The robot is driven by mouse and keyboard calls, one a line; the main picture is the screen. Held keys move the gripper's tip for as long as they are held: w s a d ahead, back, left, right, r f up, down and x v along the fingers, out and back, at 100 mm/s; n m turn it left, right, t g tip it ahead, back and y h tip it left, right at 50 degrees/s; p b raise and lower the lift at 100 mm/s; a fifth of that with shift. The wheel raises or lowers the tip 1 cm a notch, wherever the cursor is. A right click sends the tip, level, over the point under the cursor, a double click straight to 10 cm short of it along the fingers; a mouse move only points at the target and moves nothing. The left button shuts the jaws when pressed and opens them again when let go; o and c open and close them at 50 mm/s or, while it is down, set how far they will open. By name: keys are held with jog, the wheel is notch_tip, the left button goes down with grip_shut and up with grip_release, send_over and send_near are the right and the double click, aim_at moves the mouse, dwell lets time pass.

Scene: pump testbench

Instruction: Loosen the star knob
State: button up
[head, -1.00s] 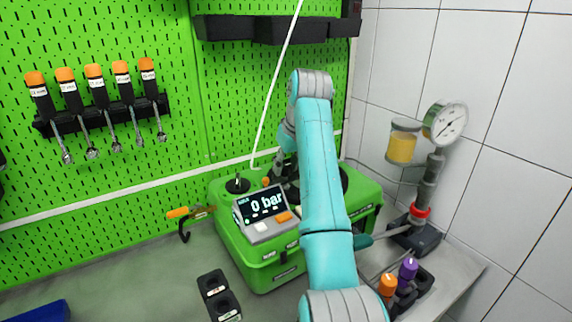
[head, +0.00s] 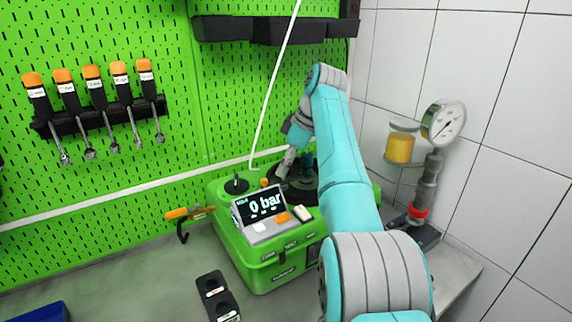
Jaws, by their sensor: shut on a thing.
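The green pump testbench (head: 268,272) stands on the bench against the green pegboard. Its display (head: 258,205) reads 0 bar. A dark round lid (head: 300,197) sits on its top right, partly behind my arm. My gripper (head: 282,174) points down at the left edge of this lid. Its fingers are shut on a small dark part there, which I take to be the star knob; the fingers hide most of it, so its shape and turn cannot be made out.
A black fitting (head: 236,186) and a small orange knob (head: 264,182) are left of my gripper. A thin white hose (head: 268,105) rises close by. A pressure gauge (head: 443,122) stands at the right. A black holder (head: 217,296) lies in front.

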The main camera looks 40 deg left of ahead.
jog(key=shift+n, duration=0.3)
dwell(0.4)
jog(key=o, duration=1.1)
jog(key=shift+o, duration=0.2)
jog(key=v, duration=0.7)
jog(key=shift+r, duration=0.25)
jog(key=shift+w, duration=0.1)
